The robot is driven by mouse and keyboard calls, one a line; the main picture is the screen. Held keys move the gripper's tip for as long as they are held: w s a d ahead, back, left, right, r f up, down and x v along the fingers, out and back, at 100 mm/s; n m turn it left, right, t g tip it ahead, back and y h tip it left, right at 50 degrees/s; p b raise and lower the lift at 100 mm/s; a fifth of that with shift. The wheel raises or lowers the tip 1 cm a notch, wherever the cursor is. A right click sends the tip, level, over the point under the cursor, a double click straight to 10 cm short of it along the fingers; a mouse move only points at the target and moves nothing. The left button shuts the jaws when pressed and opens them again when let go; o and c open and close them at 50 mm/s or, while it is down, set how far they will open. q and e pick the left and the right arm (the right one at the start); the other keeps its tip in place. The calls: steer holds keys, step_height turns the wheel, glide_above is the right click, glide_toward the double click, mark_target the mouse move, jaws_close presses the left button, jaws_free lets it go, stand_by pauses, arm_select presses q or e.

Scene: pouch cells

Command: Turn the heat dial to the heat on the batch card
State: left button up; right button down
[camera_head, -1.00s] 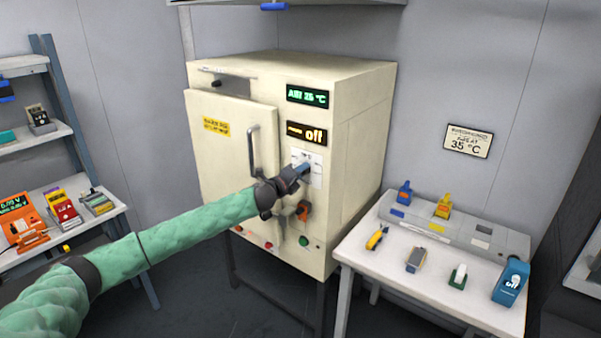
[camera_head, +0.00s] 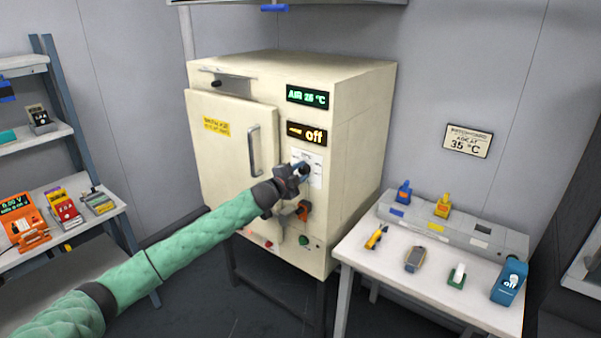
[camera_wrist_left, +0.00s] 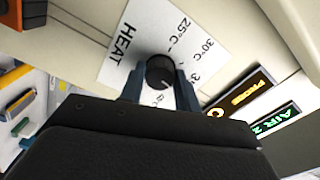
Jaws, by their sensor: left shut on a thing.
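The cream oven (camera_head: 345,130) stands against the wall with its door closed. Its heat dial (camera_wrist_left: 160,71) is a round black knob on a white scale plate (camera_wrist_left: 122,38) marked HEAT, 25°C and 30°C, with further marks partly hidden. My left gripper (camera_head: 300,170) is at the plate, its two fingers on either side of the knob, shut on it; the fingers also show in the left wrist view (camera_wrist_left: 160,90). The batch card (camera_head: 468,141) on the right wall reads 35 °C. The green display (camera_head: 307,96) reads AIR 25 °C.
An orange-red switch (camera_head: 303,209) sits below the dial, close under my gripper. The door handle (camera_head: 254,149) stands out to the left. A white table (camera_head: 375,262) with several small items stands at the right, and shelves (camera_head: 40,140) at the left.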

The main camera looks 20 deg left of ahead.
arm_select(q)
steer(key=shift+n, duration=0.5)
steer(key=o, duration=1)
steer(key=shift+f, duration=0.1)
steer(key=shift+c, duration=0.2)
steer(key=shift+s+a, duration=0.15)
steer(key=shift+s, duration=0.2)
steer(key=b+v, duration=0.3)
steer(key=v, duration=0.4)
arm_select(e)
step_height(320, 180, up, 7)
steer(key=a, duration=0.2)
steer(key=shift+w+r+g, duration=0.15)
steer(key=shift+w+g, duration=0.15)
steer(key=shift+w, duration=0.15)
